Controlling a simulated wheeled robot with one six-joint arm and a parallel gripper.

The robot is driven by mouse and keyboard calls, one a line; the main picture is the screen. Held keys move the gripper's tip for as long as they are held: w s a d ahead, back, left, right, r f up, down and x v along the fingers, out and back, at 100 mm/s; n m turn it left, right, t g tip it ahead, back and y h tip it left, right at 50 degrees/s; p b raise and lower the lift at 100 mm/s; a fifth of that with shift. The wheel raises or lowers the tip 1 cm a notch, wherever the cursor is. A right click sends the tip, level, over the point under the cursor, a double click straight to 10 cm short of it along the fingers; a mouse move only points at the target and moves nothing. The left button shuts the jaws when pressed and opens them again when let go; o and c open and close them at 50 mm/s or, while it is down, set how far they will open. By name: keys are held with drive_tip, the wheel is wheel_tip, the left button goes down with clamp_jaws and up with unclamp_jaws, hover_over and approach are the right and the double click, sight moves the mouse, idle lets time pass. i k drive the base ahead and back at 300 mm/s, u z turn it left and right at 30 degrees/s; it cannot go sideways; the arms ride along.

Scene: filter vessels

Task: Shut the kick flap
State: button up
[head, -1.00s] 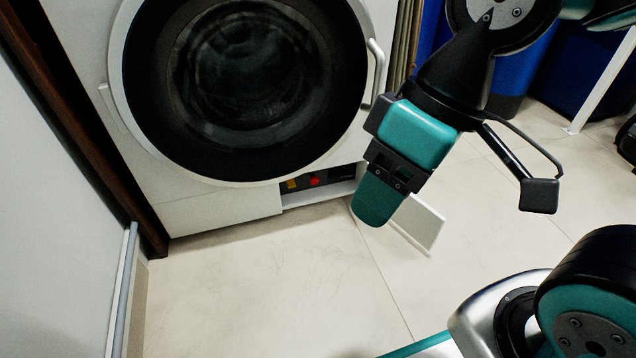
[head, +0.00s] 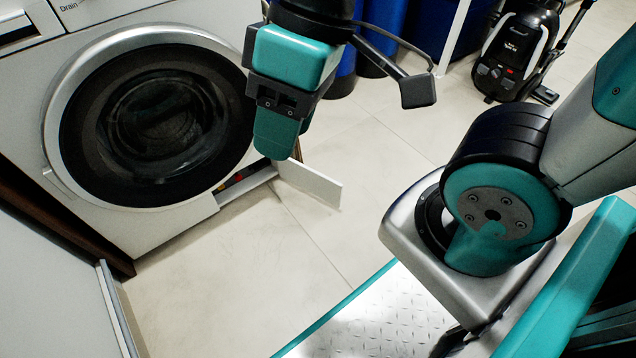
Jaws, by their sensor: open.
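The kick flap (head: 312,184) is a white panel at the bottom right of the washing machine (head: 208,209). It stands swung open, sticking out from the machine's front. Behind it the low recess (head: 240,182) shows, with small red and yellow parts inside. My gripper (head: 277,148) points down in front of the machine's right side, just left of and above the flap in the picture. It covers part of the flap's hinge side. Its jaws are open with nothing seen between them, though one finger largely hides the other. I cannot tell whether it touches the flap.
The round door (head: 150,125) of the machine is closed. A white panel (head: 50,290) stands at the left. Blue containers (head: 385,30) and a black vacuum cleaner (head: 518,50) stand behind at the right. The tiled floor (head: 225,290) in front is clear.

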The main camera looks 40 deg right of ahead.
sight(329, 189)
drive_tip(key=k, duration=0.3)
drive_tip(key=z, duration=1.85)
drive_tip(key=i, duration=3)
drive_tip(key=u, duration=3.85)
